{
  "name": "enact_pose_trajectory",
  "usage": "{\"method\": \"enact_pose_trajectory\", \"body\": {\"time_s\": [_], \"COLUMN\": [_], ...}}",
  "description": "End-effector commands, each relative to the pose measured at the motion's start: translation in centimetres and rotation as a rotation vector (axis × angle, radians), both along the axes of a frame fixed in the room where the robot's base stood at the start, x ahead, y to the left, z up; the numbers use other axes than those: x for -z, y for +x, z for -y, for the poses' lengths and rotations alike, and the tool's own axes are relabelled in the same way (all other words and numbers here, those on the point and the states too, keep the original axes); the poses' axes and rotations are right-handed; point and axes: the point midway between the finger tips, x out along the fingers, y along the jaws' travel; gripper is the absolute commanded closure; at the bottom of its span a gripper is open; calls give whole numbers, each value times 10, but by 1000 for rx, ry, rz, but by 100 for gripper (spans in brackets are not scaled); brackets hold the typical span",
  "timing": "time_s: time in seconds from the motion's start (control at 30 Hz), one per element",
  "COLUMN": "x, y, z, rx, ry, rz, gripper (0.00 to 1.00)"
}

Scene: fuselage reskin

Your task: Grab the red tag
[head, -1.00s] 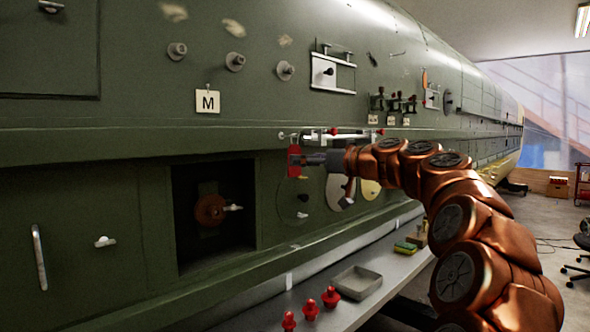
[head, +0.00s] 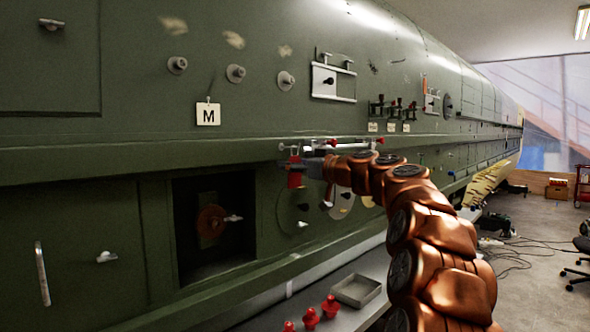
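The red tag (head: 295,180) hangs on the green fuselage side, right of the square opening and below a rail with red-ended fittings. My gripper (head: 300,165) reaches in from the right at the end of my copper-coloured arm. Its fingertips overlap the upper part of the tag in the picture. The fingers are small and seen from the side, so I cannot tell whether they are open or shut, or whether they touch the tag.
A rail with red-ended fittings (head: 345,142) runs just above my gripper. The square opening (head: 214,245) holds a brown round part with a handle. Below, a shelf carries a grey tray (head: 357,290) and red plugs (head: 330,306).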

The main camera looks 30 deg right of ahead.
Motion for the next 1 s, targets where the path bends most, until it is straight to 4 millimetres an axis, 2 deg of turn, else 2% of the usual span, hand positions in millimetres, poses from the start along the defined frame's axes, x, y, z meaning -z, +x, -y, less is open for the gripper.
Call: {"method": "enact_pose_trajectory", "body": {"time_s": [0.17, 0.6, 1.0], "x": [0, 0, -3], "y": [0, 0, 0], "z": [0, 0, 0], "rx": [0, 0, 0], "ry": [0, 0, 0], "rz": [0, 0, 1], "gripper": [23, 69, 70]}}
